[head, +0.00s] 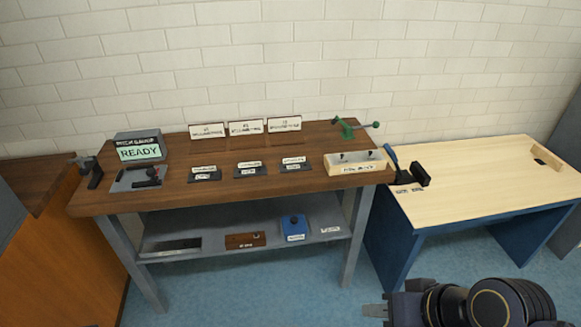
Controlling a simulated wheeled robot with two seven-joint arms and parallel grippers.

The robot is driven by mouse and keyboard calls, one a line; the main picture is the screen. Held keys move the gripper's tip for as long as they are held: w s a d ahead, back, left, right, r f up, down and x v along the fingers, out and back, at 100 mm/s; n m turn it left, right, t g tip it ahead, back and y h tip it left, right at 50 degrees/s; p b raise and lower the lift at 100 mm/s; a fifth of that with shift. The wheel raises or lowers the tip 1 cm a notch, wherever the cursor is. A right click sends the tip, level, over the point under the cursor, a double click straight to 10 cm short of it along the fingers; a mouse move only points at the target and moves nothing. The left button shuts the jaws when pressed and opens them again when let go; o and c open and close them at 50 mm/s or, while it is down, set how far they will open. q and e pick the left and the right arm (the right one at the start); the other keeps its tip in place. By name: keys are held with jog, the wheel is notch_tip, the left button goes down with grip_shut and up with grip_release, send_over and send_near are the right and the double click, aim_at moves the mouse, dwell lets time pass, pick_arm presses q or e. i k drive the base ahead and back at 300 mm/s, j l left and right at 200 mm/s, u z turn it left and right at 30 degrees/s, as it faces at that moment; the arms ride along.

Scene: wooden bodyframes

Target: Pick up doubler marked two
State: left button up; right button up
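Three small dark plates with white labels lie in a row on the brown workbench top (330,144): a left plate (204,179), a middle plate (250,174) and a right plate (295,169). Their lettering is too small to read surely, so I cannot tell which is the doubler marked two. My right gripper (372,311) is at the bottom, right of centre, in front of the bench and apart from the plates. Its fingers are small and partly cut by the frame, so its opening is unclear. My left gripper is not in view.
Three white signs stand behind the plates, including a middle sign (245,127). A light-topped table (480,180) stands right. The lower shelf (270,240) holds several items.

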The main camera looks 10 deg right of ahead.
aim_at(249, 168)
jog(key=i+j, duration=0.45)
jog(key=i+j+z, duration=0.1)
jog(key=i+j, duration=0.3)
jog(key=j, duration=0.2)
jog(key=i+j, duration=0.4)
jog(key=j, duration=0.15)
